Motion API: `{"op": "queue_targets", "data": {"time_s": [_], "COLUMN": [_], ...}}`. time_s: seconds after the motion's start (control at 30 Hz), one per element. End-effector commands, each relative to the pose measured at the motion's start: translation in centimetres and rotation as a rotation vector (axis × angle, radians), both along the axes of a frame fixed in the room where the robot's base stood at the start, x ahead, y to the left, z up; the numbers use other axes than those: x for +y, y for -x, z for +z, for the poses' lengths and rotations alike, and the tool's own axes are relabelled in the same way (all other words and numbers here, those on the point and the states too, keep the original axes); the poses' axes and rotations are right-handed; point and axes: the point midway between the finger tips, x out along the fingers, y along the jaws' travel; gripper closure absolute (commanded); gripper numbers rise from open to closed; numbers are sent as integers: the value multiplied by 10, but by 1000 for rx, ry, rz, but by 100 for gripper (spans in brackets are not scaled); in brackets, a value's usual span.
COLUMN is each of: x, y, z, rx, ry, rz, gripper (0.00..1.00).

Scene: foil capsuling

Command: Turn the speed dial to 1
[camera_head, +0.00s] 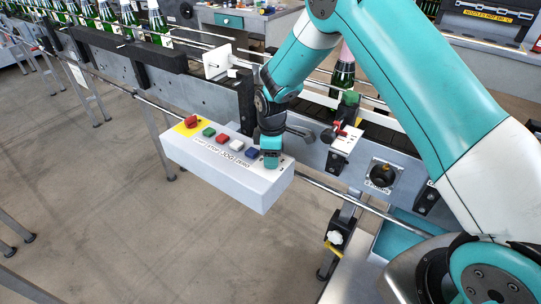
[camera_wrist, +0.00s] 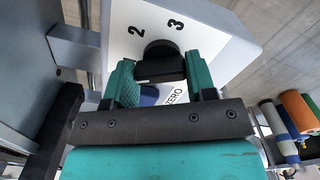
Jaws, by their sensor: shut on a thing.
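The speed dial (camera_wrist: 160,58) is a black round knob on the white control box (camera_head: 228,178). In the head view my gripper (camera_head: 270,158) points down at the right end of the box and hides the dial. I cannot tell which number the dial points to.
Red, green and white buttons and a red switch (camera_head: 192,122) on yellow line the box left of my gripper. A blue button (camera_head: 252,153) is close beside it. A conveyor with green bottles (camera_head: 157,24) runs behind. Another black knob (camera_head: 382,175) is at right.

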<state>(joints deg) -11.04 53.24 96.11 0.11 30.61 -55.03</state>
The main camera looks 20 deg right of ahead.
Motion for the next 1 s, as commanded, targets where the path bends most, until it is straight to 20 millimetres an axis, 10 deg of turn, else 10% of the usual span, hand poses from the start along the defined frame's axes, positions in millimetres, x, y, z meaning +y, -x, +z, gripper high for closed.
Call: {"op": "queue_targets", "data": {"time_s": [0.13,0.17,0.27,0.67,1.0], "x": [3,3,3,0,0], "y": [1,1,1,0,0], "z": [0,0,0,8,85], "rx": [3,3,2,0,-6], "ry": [-6,-6,-4,-2,-4], "rz": [7,7,5,0,0], "gripper": [73,47,24,23,23]}}
